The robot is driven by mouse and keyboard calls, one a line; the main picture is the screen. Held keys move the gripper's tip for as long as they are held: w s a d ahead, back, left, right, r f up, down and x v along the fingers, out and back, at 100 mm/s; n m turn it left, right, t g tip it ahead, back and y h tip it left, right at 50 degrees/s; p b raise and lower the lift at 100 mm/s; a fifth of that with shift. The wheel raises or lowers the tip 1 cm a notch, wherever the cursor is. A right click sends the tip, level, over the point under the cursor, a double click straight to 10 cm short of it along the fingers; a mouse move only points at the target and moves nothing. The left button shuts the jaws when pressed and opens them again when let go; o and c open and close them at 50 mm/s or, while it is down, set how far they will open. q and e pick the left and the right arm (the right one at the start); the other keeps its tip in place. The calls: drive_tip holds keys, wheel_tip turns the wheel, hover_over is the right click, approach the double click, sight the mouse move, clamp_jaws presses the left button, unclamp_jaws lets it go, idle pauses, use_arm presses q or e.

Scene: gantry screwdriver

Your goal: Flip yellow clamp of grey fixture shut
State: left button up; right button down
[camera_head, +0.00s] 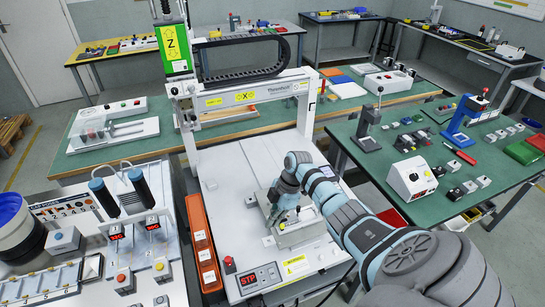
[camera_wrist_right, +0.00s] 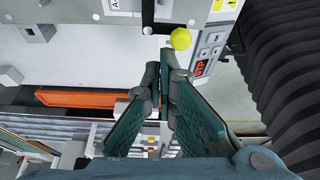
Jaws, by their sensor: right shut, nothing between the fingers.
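The grey fixture (camera_head: 303,237) sits on the white bed of the gantry machine, partly hidden by my right arm. Its edge shows at the top of the right wrist view (camera_wrist_right: 200,8). A yellow ball knob (camera_wrist_right: 181,39), which looks like the clamp's handle end, shows at the fixture's edge, just beyond my fingertips. The rest of the clamp is hard to make out. My right gripper (camera_head: 279,212) is over the fixture's left side; in the right wrist view its fingers (camera_wrist_right: 161,76) are shut and empty, apart from the knob in the picture. My left gripper is not in view.
The gantry frame (camera_head: 306,105) stands behind the fixture. A control box with a red display (camera_head: 252,280) is at the bed's front. A screwdriver station (camera_head: 130,215) stands farther left, and a green-topped table (camera_head: 375,165) is on the right.

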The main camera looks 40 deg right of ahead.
wheel_tip(320, 180, up, 10)
drive_tip(key=p, duration=0.3)
drive_tip(key=shift+a+f+p, duration=0.25)
drive_tip(key=shift+a+p, duration=0.1)
idle(0.4)
